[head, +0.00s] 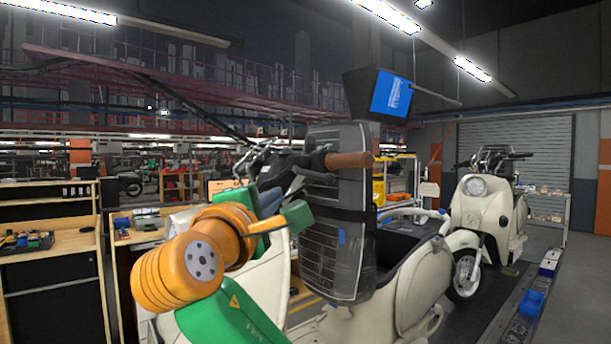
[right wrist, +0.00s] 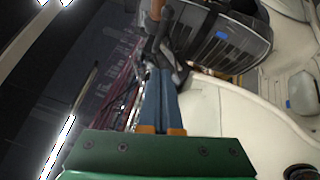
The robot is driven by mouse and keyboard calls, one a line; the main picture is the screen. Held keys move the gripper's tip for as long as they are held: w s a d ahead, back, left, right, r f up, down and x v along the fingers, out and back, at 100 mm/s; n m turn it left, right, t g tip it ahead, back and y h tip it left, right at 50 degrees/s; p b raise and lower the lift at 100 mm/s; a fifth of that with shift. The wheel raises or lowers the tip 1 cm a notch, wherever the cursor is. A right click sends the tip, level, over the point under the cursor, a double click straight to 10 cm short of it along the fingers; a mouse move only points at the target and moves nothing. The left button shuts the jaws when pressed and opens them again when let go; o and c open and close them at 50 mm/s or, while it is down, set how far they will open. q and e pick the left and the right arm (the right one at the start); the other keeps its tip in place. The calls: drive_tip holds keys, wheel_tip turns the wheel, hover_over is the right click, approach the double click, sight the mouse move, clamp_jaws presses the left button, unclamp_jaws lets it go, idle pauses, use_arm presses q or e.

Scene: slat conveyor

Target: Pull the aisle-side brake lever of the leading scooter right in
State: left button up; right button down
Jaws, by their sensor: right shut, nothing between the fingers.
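The near cream scooter (head: 410,285) fills the middle of the head view. Its brown grip (head: 348,160) points right, with dark lever and bracket parts (head: 312,174) beside the grip's inner end. The brown grip also shows at the top of the right wrist view (right wrist: 157,9), with a dark lever part (right wrist: 151,46) below it. My right gripper (right wrist: 160,71) is shut and empty, its blue fingers together and pointing at these dark parts. Whether the fingertips touch the lever cannot be told. In the head view my right wrist largely hides the fingers. My left gripper is not in view.
A dark ribbed panel (head: 335,250) stands upright close behind the grip. A second cream scooter (head: 480,215) stands at the back right beside the line's edge. Wooden workbenches (head: 50,255) are at the left. A blue screen (head: 391,97) hangs above. Grey floor at the far right is clear.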

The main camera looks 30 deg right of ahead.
sight(312, 177)
drive_tip(key=p+x, duration=0.2)
drive_tip(key=x, duration=0.1)
drive_tip(key=s+d+p+x, duration=0.1)
drive_tip(key=p+x, duration=0.1)
drive_tip(key=x, duration=0.1)
drive_tip(key=p+x, duration=0.1)
drive_tip(key=x, duration=0.3)
drive_tip(key=shift+s+d+r+p, duration=0.1)
drive_tip(key=shift+s+r+p, duration=0.2)
drive_tip(key=shift+s+p, duration=0.1)
drive_tip(key=shift+s+d, duration=0.1)
drive_tip(key=shift+d, duration=0.4)
drive_tip(key=shift+f, duration=0.1)
